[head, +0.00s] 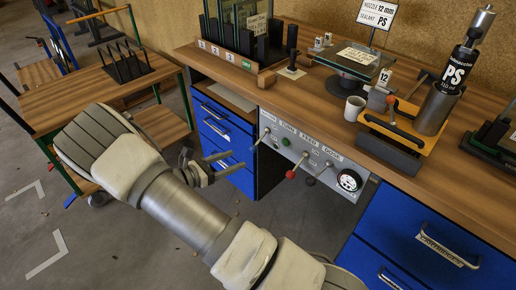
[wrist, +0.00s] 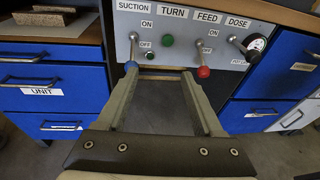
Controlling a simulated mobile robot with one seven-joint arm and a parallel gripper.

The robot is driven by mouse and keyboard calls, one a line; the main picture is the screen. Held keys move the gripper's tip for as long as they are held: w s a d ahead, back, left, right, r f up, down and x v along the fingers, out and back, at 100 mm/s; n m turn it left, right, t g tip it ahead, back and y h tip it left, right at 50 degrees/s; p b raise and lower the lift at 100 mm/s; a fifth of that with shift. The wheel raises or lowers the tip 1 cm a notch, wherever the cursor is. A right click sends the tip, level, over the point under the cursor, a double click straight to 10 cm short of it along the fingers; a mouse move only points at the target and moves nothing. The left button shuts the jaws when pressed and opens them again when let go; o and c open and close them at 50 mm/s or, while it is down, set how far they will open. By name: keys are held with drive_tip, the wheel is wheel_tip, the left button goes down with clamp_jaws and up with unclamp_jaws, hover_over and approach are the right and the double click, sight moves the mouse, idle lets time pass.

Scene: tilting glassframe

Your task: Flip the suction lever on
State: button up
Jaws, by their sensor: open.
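The suction lever (wrist: 132,52) is at the left end of the grey control panel, under the SUCTION label in the wrist view. It has a blue knob and hangs down toward the OFF mark, with ON above. In the head view it shows small at the panel's left (head: 262,139). My gripper (wrist: 160,74) is open with nothing between its fingers. In the wrist view its left fingertip overlaps the blue knob; I cannot tell whether they touch. In the head view my gripper (head: 217,166) is left of the panel, in front of the drawers.
The red-knobbed feed lever (wrist: 204,62) hangs down near my right fingertip. A green button (wrist: 167,41) sits between the levers, and a dose lever (wrist: 236,41) and gauge are farther right. Blue drawers (wrist: 48,75) flank the panel. The wooden bench top (head: 300,92) overhangs it.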

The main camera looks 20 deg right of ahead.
sight(259, 141)
wheel_tip(259, 141, down, 6)
drive_tip(key=w+a+f+n+t+b, duration=0.1)
drive_tip(key=w+a+n+t, duration=0.1)
drive_tip(key=n+t, duration=0.25)
drive_tip(key=b+x, duration=0.3)
drive_tip(key=x, duration=1.4)
drive_tip(key=shift+d+r+h, duration=0.4)
drive_tip(key=shift+r, duration=0.15)
drive_tip(key=shift+s+g, duration=0.1)
drive_tip(key=shift+g, duration=0.15)
clamp_jaws()
